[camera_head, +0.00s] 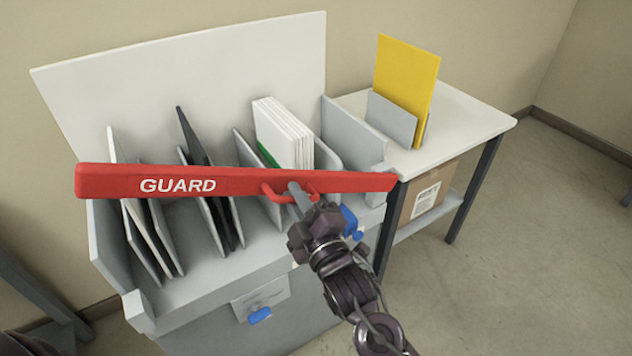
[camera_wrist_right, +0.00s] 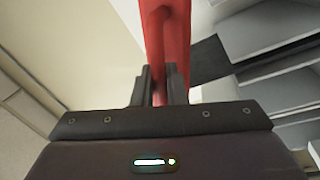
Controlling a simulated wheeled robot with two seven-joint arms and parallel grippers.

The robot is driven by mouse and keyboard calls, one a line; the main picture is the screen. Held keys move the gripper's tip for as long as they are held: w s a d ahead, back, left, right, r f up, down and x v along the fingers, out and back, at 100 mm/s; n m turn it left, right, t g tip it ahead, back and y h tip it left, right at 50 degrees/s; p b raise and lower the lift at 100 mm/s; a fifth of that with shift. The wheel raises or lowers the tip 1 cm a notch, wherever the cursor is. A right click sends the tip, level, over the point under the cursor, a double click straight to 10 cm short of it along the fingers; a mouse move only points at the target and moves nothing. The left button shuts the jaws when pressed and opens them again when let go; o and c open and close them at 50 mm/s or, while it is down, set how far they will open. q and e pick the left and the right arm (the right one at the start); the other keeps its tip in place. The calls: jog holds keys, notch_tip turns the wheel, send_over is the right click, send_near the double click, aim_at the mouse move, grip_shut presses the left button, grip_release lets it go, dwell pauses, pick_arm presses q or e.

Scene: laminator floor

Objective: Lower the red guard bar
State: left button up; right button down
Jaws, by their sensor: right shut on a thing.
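The red guard bar (camera_head: 130,182), marked "GUARD", spans the front of a grey rack of upright panels in the head view. It lies nearly level across the picture, in front of the panels. My right gripper (camera_head: 298,192) is shut on the small red handle near the bar's right part. In the right wrist view, the red bar (camera_wrist_right: 172,35) runs up from between the two fingers of my right gripper (camera_wrist_right: 162,88). My left gripper is not in view.
The grey rack (camera_head: 110,240) holds white, dark and green-edged panels. To its right, a white side table (camera_head: 470,115) carries a yellow sheet (camera_head: 405,80) in a grey holder, with a cardboard box (camera_head: 425,195) below. Floor at the right is clear.

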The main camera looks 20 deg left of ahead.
pick_arm(q)
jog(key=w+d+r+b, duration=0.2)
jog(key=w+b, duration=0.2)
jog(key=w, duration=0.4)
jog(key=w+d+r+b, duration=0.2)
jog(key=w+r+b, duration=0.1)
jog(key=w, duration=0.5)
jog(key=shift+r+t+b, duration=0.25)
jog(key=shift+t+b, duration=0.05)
jog(key=shift+b, duration=0.25)
pick_arm(e)
notch_tip(320, 180, down, 16)
jog(key=s+a+n+g+y, duration=0.1)
jog(key=s+a+n, duration=0.1)
jog(key=n, duration=0.4)
jog(key=shift+s+r+n, duration=0.25)
jog(key=shift+s+n, duration=0.05)
jog(key=shift+s, duration=0.1)
jog(key=shift+f, duration=0.1)
jog(key=c, duration=1.5)
grip_release()
jog(key=shift+c, duration=0.2)
